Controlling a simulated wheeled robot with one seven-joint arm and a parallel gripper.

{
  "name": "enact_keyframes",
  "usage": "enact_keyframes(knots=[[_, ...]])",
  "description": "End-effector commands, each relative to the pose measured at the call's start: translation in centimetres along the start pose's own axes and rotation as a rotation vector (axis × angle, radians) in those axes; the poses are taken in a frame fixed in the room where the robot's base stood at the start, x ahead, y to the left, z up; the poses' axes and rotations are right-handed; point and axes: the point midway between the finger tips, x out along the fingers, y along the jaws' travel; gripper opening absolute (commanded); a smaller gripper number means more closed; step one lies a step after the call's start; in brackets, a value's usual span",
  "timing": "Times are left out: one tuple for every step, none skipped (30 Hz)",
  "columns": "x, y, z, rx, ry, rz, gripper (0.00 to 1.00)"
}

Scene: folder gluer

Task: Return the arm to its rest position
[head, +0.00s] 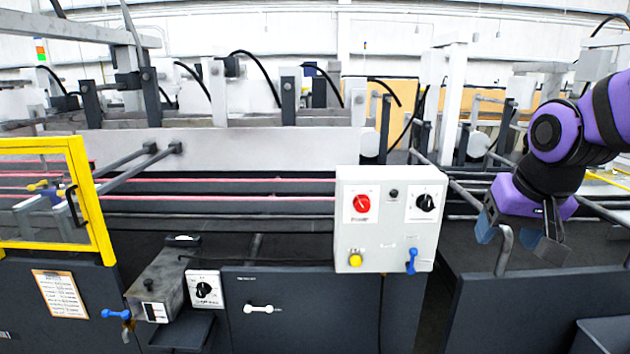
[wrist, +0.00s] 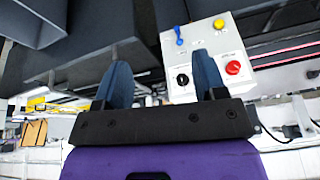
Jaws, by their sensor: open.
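My purple and black arm reaches in from the right side of the head view. My gripper (head: 520,238) hangs at its end, to the right of the light grey control box, with its fingers spread apart and nothing between them. In the wrist view my gripper (wrist: 165,85) shows two blue fingers with a wide empty gap. The control box (wrist: 192,62) appears upside down behind and to the right of the fingers. My gripper looks apart from it.
The control box (head: 387,260) carries a red knob (head: 362,203), a black knob, a yellow button and a blue lever. A grey bent rail (head: 503,252) stands close by my gripper. A yellow-framed guard (head: 95,200) is at the left. Dark machine panels fill the front.

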Motion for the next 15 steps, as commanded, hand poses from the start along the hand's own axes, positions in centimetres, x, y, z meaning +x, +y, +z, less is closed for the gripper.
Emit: enact_keyframes(knots=[[-1.4, 0.3, 0.9, -0.014, 0.016, -0.002, 0.65], [-2.0, 0.5, 1.5, -0.024, 0.022, -0.003, 0.65], [-2.9, 0.7, 2.2, -0.037, 0.029, -0.003, 0.65], [-3.5, 0.9, 2.8, -0.047, 0.036, -0.004, 0.65], [-4.1, 1.0, 3.4, -0.057, 0.04, -0.004, 0.65], [-4.8, 1.2, 4.2, -0.07, 0.048, -0.005, 0.65], [-5.3, 1.4, 4.8, -0.08, 0.052, -0.005, 0.65], [-5.8, 1.5, 5.3, -0.089, 0.058, -0.005, 0.65], [-6.4, 1.7, 6.1, -0.103, 0.064, -0.005, 0.65], [-6.8, 1.9, 6.7, -0.111, 0.069, -0.005, 0.65], [-7.2, 2.0, 7.2, -0.119, 0.073, -0.005, 0.65], [-7.6, 2.1, 7.8, -0.13, 0.077, -0.005, 0.65], [-7.9, 2.2, 8.2, -0.136, 0.081, -0.005, 0.65], [-8.1, 2.3, 8.5, -0.141, 0.084, -0.005, 0.65], [-8.3, 2.4, 9.0, -0.149, 0.086, -0.004, 0.65]])
